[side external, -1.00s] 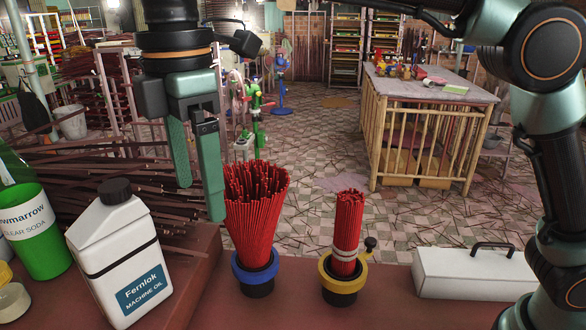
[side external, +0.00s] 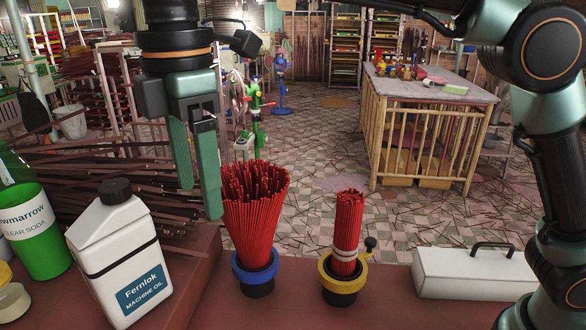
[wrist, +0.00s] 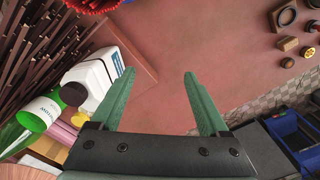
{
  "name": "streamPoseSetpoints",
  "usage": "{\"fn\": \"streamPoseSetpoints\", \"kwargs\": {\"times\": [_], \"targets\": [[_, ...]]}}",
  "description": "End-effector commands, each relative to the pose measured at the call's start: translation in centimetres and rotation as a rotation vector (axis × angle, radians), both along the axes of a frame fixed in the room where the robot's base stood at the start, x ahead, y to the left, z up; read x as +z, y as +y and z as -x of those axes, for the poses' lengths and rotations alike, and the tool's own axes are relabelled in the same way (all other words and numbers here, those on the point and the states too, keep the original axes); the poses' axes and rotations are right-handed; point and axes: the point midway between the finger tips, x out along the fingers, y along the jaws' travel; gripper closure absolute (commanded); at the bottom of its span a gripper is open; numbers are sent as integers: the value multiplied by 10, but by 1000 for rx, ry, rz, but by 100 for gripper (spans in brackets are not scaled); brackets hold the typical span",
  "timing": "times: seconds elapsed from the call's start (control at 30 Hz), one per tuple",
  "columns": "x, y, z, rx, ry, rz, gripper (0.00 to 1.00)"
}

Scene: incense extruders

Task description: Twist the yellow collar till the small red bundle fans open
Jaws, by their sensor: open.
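The small red bundle (side external: 348,222) stands upright and narrow, with pale bands around its lower part. It rises from the yellow collar (side external: 343,287), which sits on a dark base; a small dark knob (side external: 370,244) sticks up at its right. My gripper (side external: 197,201) hangs open and empty, fingers down, well to the left of the yellow collar and above the bench. In the wrist view the fingers of my gripper (wrist: 159,74) are apart with only bare bench between them. The yellow collar is not visible in the wrist view.
A wide, fanned red bundle (side external: 255,212) in a blue collar (side external: 256,278) stands between my gripper and the small bundle. A white oil jug (side external: 115,245) and a green can (side external: 38,238) are at left. A white box (side external: 472,274) lies at right.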

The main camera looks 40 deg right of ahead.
Motion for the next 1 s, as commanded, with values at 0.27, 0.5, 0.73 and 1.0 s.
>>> {"fn": "streamPoseSetpoints", "kwargs": {"times": [0.27,0.5,0.73,1.0], "targets": [[21,1,-1,0,-3,-2,39],[40,1,-1,0,-1,-1,39],[53,-14,-7,-33,0,0,39],[59,-74,-28,-172,-1,-1,39]]}}
